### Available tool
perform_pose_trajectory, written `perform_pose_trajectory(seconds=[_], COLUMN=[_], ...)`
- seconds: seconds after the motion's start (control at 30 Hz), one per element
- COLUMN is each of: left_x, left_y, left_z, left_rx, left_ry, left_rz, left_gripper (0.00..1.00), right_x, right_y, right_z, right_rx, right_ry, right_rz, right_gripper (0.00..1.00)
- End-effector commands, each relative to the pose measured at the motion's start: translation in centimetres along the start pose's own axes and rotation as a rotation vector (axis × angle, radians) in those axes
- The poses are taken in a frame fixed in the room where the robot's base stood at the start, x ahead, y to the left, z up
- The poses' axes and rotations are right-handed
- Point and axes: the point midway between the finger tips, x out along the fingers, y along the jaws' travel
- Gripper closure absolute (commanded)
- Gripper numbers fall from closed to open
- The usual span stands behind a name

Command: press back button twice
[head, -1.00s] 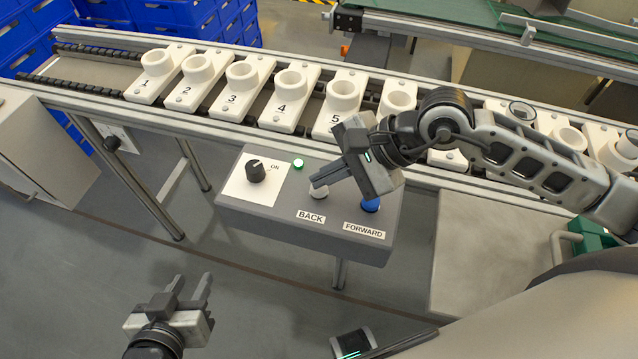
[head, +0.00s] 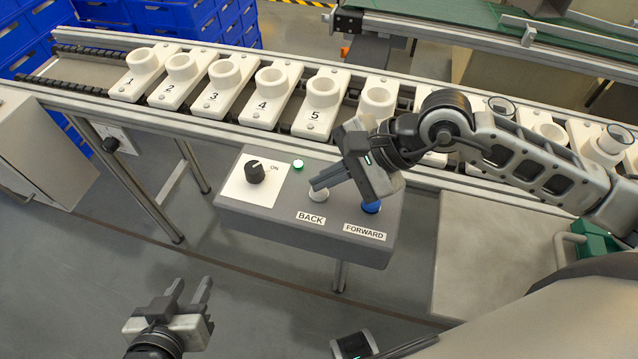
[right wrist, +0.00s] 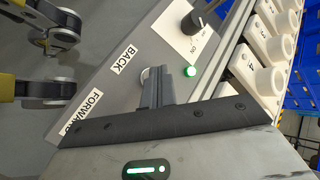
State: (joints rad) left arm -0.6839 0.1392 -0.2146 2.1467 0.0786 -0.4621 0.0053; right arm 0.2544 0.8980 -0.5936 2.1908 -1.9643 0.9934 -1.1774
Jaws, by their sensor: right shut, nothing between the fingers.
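The control box (head: 270,215) carries a white back button (head: 318,199) above its BACK label (head: 311,218). A blue forward button (head: 371,206) sits to the right, above the FORWARD label. My right gripper (head: 316,185) is shut and empty, its fingertips right over the back button. In the right wrist view the fingers (right wrist: 153,80) partly hide the white button (right wrist: 145,76); I cannot tell whether they touch it. My left gripper (head: 190,290) is open and empty over the floor, lower left, away from the box.
A black knob (head: 255,171) marked ON and a lit green lamp (head: 298,164) are on the box. Behind it, a conveyor (head: 215,123) carries numbered white holders (head: 266,95). Blue crates (head: 190,18) stand at the back left.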

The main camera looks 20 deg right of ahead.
Motion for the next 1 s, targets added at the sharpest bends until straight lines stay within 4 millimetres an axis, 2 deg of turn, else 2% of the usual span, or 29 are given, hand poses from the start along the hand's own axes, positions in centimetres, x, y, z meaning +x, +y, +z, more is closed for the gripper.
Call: perform_pose_trajectory(seconds=[0.33, 0.77, 1.0], left_x=[-0.4, -0.6, -1.3], left_y=[0.1, 0.1, 0.3], left_z=[-0.7, -0.8, -1.9], left_rx=[0.000, 0.000, 0.000], left_ry=[0.000, -0.001, -0.001], left_rz=[0.000, 0.000, 0.000], left_gripper=[0.64, 0.64, 0.64], right_x=[-1.2, -1.5, -3.1], right_y=[-0.8, -1.1, -2.2], right_z=[0.8, 1.0, 2.2], right_rx=[0.000, -0.001, -0.002], right_ry=[0.002, 0.001, 0.000], right_rz=[0.001, 0.000, -0.001], right_gripper=[1.00, 1.00, 1.00])
